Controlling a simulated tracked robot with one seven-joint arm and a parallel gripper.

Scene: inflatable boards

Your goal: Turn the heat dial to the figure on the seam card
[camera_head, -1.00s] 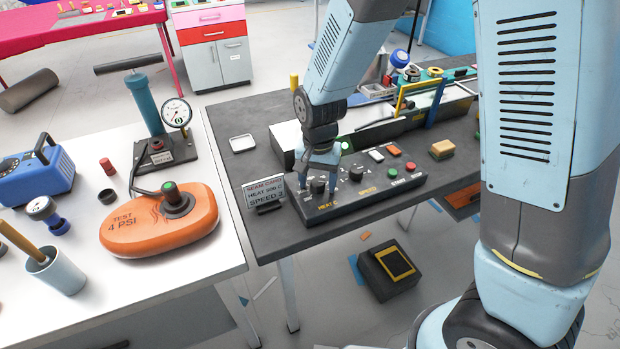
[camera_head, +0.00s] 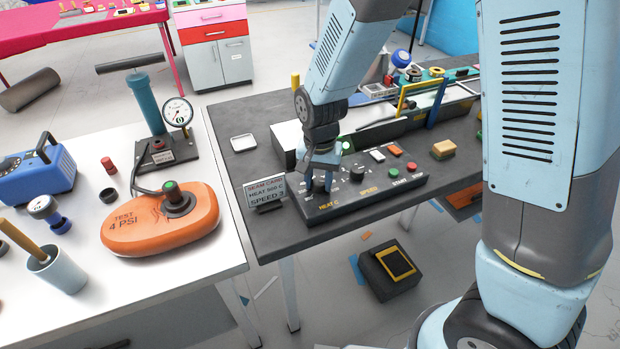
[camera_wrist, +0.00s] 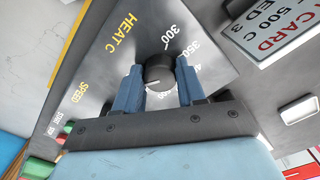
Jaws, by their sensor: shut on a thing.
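The black heat dial (camera_wrist: 158,72) sits on the dark control panel (camera_head: 345,203), above the yellow "HEAT C" lettering in the head view. My gripper (camera_wrist: 159,82) is shut on the dial, with one blue finger on each side. In the head view my gripper (camera_head: 324,183) covers most of the dial. The dial's white mark points down and left in the wrist view. Figures 300 and 350 show beside it; others are partly hidden by a finger. The seam card (camera_head: 265,191) stands left of the panel, reading heat 500 C and speed 3; it is cut off in the wrist view (camera_wrist: 275,25).
The speed dial (camera_head: 357,174) is just right of my gripper. A sealing machine (camera_head: 410,118) stands behind the panel. An orange test board (camera_head: 160,218) lies on the white table at left.

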